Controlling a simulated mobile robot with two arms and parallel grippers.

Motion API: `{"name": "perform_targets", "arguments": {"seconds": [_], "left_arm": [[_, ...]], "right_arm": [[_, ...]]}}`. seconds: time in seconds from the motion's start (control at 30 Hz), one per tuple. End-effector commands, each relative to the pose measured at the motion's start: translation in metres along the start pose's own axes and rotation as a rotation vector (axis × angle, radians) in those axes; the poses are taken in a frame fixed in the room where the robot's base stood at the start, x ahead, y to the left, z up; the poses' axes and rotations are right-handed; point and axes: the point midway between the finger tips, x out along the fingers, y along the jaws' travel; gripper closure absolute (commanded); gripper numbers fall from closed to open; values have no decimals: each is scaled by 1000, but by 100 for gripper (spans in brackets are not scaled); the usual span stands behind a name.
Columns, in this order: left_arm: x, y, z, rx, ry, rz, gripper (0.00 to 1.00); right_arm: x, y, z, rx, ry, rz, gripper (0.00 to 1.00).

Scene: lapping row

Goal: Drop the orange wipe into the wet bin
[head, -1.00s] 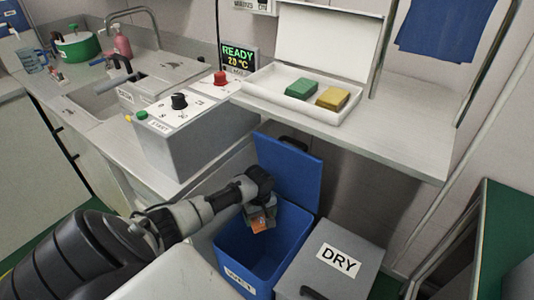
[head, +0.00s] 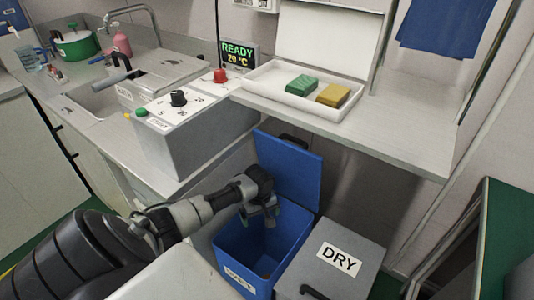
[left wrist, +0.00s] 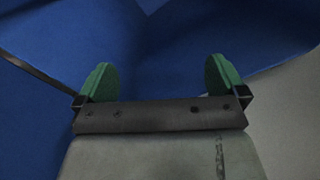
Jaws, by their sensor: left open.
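The blue wet bin (head: 229,243) stands with its lid (head: 288,172) raised; its front label is partly cut off. My left gripper (head: 262,221) is over the bin's opening, open and empty. The orange wipe is not between the fingers. My right gripper is not in view.
A grey bin marked DRY (head: 349,268) stands closed right beside the wet bin. A control box (head: 190,135) with knobs is on the counter behind. A white tray (head: 262,87) holds a green block (head: 302,85) and a yellow block (head: 332,95). The shelf overhangs the bins.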

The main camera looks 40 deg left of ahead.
Motion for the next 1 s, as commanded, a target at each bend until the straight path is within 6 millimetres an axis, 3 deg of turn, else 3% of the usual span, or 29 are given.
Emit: {"name": "perform_targets", "arguments": {"seconds": [0.53, 0.7, 1.0], "left_arm": [[-82, 0, -1, 1, 2, 1, 0], [-101, 0, 0, 0, 1, 1, 0], [-106, 0, 0, -1, 0, 0, 0]], "right_arm": [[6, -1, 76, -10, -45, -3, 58], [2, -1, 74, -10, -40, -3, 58], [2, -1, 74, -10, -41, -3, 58]]}}
